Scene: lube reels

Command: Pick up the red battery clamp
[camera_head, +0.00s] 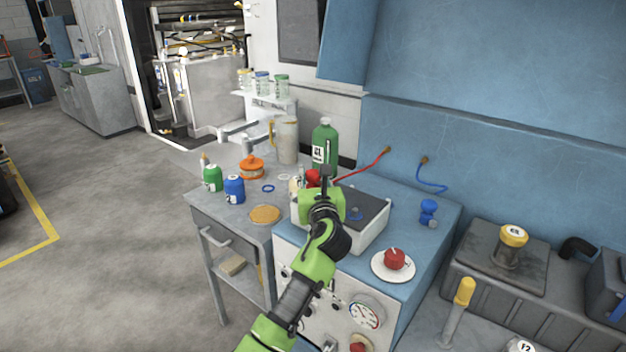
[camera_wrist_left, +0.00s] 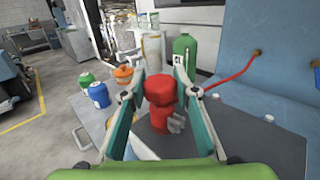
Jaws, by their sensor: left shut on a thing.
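The red battery clamp (camera_wrist_left: 160,98) stands between the two fingers of my left gripper (camera_wrist_left: 158,90) in the left wrist view. The fingers are shut on it, and a small grey metal part shows at its lower right. In the head view, only a bit of red clamp (camera_head: 313,177) shows behind my left gripper (camera_head: 325,178), above the white box with a dark top (camera_head: 371,204). Whether the clamp touches that top is hard to tell. A red cable (camera_head: 362,168) runs from the wall toward it. My right gripper is not in view.
A green bottle (camera_head: 324,145) stands close behind the gripper. A blue clamp (camera_head: 428,212) and a white plate (camera_head: 378,275) with a red object (camera_head: 394,259) are to the right. Blue and green containers (camera_head: 234,189) and an orange lidded pot (camera_head: 251,168) stand on the left.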

